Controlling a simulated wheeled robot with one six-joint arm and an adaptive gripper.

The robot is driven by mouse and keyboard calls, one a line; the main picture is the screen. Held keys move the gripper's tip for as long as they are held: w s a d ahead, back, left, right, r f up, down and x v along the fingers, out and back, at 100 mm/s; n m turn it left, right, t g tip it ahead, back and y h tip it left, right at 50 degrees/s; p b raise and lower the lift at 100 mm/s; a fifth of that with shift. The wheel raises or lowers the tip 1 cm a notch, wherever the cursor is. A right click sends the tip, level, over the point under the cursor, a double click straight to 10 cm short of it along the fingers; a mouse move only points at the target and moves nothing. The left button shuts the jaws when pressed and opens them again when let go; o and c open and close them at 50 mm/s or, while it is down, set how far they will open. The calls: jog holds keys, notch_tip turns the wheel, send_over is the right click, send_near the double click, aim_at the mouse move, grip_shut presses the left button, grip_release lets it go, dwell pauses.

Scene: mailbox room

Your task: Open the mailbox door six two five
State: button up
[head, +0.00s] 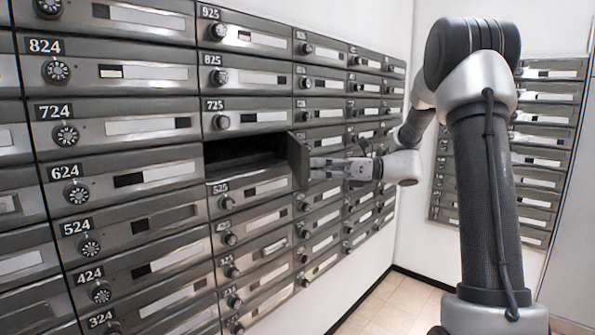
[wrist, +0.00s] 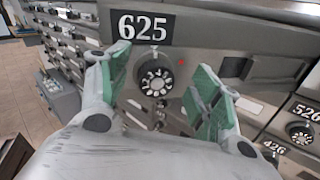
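The mailbox door 625 (head: 299,160) stands swung out at its right side in the head view, seen nearly edge-on. The dark open compartment (head: 243,153) shows between boxes 725 and 525. In the wrist view the door's front (wrist: 225,35) faces my gripper, with its 625 plate (wrist: 142,26) and round numbered dial (wrist: 156,82). My gripper (wrist: 160,85) has its two green-padded fingers apart, one on each side of the dial; a gap shows between pads and dial. In the head view my gripper (head: 332,169) is just right of the open door.
Closed boxes such as 725 (head: 245,117) and 525 (head: 250,190) surround the opening, with protruding dials. Another bank of mailboxes (head: 540,150) is on the far right wall. Tiled floor (head: 390,305) is clear below. The wrist view shows dial 526 (wrist: 300,132) at right.

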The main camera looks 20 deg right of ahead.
jog(key=shift+a, duration=1.4)
